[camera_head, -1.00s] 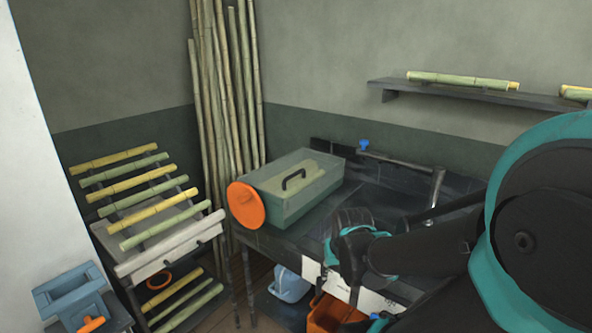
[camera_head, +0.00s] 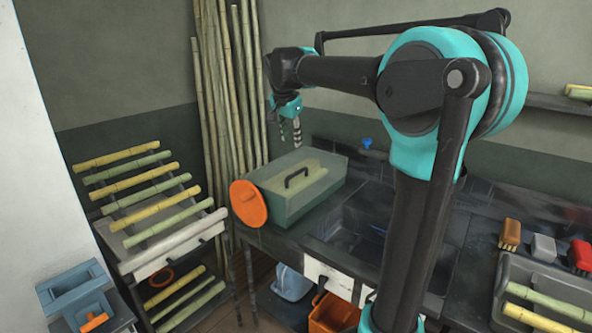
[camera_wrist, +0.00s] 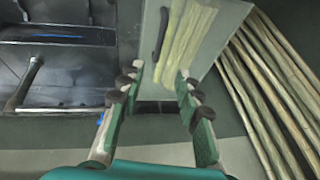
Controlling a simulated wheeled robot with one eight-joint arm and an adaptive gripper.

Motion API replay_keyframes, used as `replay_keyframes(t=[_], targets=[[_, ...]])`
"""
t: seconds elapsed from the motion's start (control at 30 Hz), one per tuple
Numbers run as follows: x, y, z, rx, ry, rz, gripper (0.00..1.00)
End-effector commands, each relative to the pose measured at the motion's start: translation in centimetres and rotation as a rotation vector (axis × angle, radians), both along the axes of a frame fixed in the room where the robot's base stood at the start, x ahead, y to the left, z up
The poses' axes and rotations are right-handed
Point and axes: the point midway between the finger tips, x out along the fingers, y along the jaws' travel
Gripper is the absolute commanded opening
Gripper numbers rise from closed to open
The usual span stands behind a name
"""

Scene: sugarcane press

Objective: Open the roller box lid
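The roller box (camera_head: 310,202) is a grey-green box on the dark counter. Its lid (camera_head: 322,182) looks closed, with a black handle (camera_head: 296,177) on top and yellow-green canes showing through it. An orange disc (camera_head: 248,204) sits on the box's left end. My gripper (camera_head: 291,137) hangs above the back of the box, fingers pointing down, apart from the lid. In the wrist view my gripper (camera_wrist: 160,72) is open and empty. The lid's handle (camera_wrist: 160,34) lies just beyond the fingertips there, with the canes (camera_wrist: 187,40) beside it.
Tall bamboo canes (camera_head: 230,80) lean on the wall behind the box. A sink (camera_head: 350,222) with a blue-knobbed tap (camera_head: 366,143) lies right of it. A cane rack (camera_head: 150,200) stands left. Brushes and a grey tray (camera_head: 508,270) are at the far right.

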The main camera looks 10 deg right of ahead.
Motion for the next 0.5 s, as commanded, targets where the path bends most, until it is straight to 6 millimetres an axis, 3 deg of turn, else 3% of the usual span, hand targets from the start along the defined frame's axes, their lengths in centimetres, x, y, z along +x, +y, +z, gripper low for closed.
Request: replay_keyframes(t=[0.5], targets=[[4.0, -1.5, -9.1, -0.001, 0.001, 0.001, 0.34]])
